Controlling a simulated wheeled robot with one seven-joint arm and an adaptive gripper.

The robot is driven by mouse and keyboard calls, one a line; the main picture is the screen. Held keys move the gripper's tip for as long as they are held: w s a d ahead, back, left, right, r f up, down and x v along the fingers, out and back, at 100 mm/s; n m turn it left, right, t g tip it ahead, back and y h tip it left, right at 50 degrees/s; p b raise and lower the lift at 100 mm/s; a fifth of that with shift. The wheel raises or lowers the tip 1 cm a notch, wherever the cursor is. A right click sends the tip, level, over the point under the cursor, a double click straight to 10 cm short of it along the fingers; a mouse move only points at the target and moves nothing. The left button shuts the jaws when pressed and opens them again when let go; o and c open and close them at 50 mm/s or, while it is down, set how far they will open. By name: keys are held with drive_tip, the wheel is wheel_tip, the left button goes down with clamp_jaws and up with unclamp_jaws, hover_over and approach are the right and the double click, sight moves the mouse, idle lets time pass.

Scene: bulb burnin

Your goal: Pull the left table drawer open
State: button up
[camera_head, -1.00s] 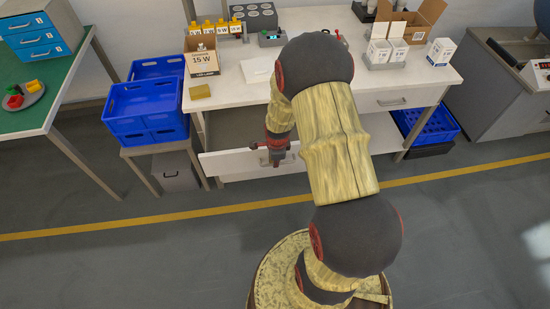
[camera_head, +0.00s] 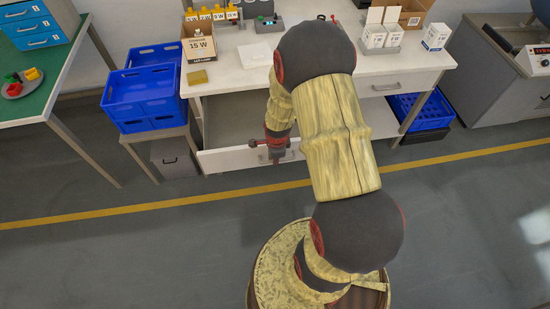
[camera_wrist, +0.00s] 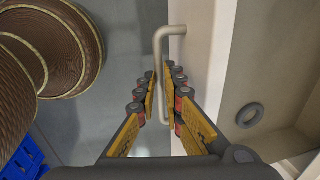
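The left table drawer (camera_head: 225,159) is pulled partly out of the white workbench (camera_head: 225,84), with its inside showing behind the front. My gripper (camera_head: 277,157) is at the drawer front in the head view. In the wrist view, the pale bar handle (camera_wrist: 159,48) of the drawer passes between the two fingers of my gripper (camera_wrist: 161,74). The fingers are closed in around the bar; the exact contact is hard to see. The drawer front (camera_wrist: 205,60) stands just right of the fingers. A dark ring (camera_wrist: 250,115) shows inside the drawer.
Blue crates (camera_head: 145,95) stand on a low stand left of the drawer. A second, closed drawer (camera_head: 385,87) is to the right, above another blue crate (camera_head: 420,112). A 15 W carton (camera_head: 199,48) is on the bench. The floor in front is clear.

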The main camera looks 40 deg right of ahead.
drive_tip(key=shift+o, duration=0.5)
drive_tip(key=shift+r, duration=0.1)
drive_tip(key=shift+r, duration=0.35)
wheel_tip(320, 180, up, 11)
drive_tip(key=s+a, duration=0.1)
drive_tip(key=s, duration=0.1)
drive_tip(key=shift+f, duration=0.1)
